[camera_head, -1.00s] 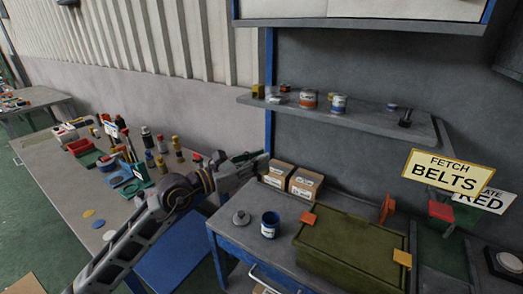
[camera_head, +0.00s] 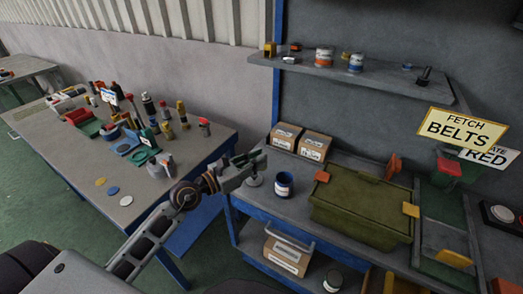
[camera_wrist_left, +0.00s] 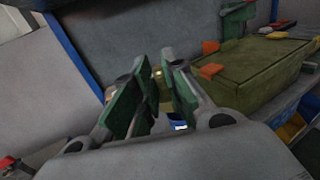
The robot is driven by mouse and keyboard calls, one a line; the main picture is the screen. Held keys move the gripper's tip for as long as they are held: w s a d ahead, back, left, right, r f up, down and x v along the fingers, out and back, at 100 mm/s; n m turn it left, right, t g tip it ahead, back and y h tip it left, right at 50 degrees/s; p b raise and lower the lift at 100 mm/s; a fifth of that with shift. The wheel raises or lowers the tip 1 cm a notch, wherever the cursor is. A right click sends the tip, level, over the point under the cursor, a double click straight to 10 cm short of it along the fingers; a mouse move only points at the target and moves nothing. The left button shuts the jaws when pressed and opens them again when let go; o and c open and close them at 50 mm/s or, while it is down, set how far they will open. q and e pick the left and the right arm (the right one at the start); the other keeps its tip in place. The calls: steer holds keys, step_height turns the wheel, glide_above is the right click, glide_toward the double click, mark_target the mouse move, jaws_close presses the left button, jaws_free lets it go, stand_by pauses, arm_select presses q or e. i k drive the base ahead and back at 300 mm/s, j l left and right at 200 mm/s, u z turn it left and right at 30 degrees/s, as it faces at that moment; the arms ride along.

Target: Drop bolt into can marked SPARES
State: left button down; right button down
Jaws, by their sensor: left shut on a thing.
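My left gripper (camera_head: 254,164) is shut, its tips above the left end of the blue-edged bench. In the left wrist view its green-padded fingers (camera_wrist_left: 154,92) close on a small thing, most likely the bolt, which the pads largely hide. A yellowish bit shows between them. An open blue can (camera_head: 284,184) stands upright on the bench, right of and below the gripper tips. Part of it shows beyond the fingers in the left wrist view (camera_wrist_left: 180,126). I cannot read SPARES on any can. My right gripper is out of view.
A grey knobbed lid (camera_head: 254,180) lies just left of the can. Cardboard boxes (camera_head: 314,147) stand behind, and a green crate (camera_head: 357,208) stands right. Painted cans (camera_head: 324,57) sit on the wall shelf. A cluttered table (camera_head: 120,201) is at left.

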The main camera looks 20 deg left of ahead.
mark_target(285, 192)
steer(key=k+j+z, duration=0.3)
steer(key=j, duration=0.15)
steer(key=k+j+z, duration=0.1)
steer(key=j+z, duration=0.15)
steer(key=j, duration=0.15)
steer(key=k+j+z, duration=0.3)
steer(key=i+j, duration=0.05)
